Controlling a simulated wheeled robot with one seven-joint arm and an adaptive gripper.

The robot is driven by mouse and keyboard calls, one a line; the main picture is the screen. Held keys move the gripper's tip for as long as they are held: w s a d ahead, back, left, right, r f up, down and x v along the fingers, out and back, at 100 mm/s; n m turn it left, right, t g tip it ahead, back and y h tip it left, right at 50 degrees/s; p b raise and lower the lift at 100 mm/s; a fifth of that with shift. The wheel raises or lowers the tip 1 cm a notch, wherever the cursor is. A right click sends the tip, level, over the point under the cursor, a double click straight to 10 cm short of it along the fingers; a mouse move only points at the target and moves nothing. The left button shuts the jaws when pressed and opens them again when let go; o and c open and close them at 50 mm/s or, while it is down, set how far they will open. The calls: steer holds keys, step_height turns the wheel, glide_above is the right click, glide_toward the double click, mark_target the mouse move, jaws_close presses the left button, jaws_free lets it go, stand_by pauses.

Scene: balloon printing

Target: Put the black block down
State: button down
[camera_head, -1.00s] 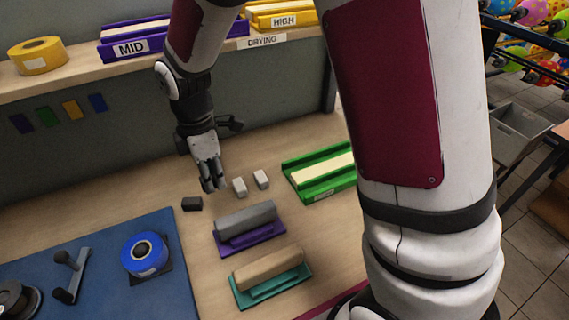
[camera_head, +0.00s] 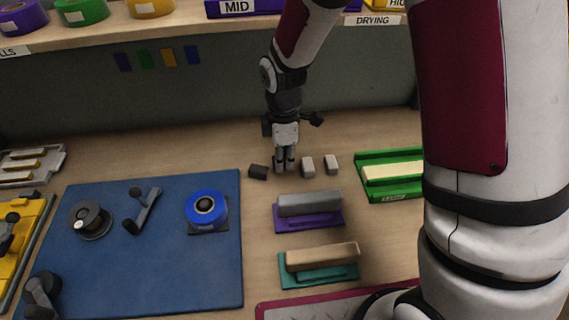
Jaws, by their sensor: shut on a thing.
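My gripper (camera_head: 285,168) points down over the wooden table, between a dark block (camera_head: 258,172) on its left and a light grey block (camera_head: 307,167) on its right. Its fingers are close together, shut on a small dark thing that is mostly hidden between them; I take it to be the black block of the task. The dark block at left rests on the table, apart from the fingers. A second light grey block (camera_head: 331,164) stands further right. Whether the fingertips or the held thing touch the table I cannot tell.
A grey block on a purple base (camera_head: 308,216), a tan block on a teal base (camera_head: 319,275) and a green tray (camera_head: 388,188) lie nearby. A blue mat (camera_head: 150,270) with a blue roll (camera_head: 205,206) is at left. A shelf (camera_head: 170,33) runs behind.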

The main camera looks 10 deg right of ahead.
mark_target(284, 158)
steer(key=shift+f, duration=1.5)
steer(key=shift+f, duration=0.15)
steer(key=c, duration=1.4)
jaws_free()
steer(key=shift+o, duration=0.2)
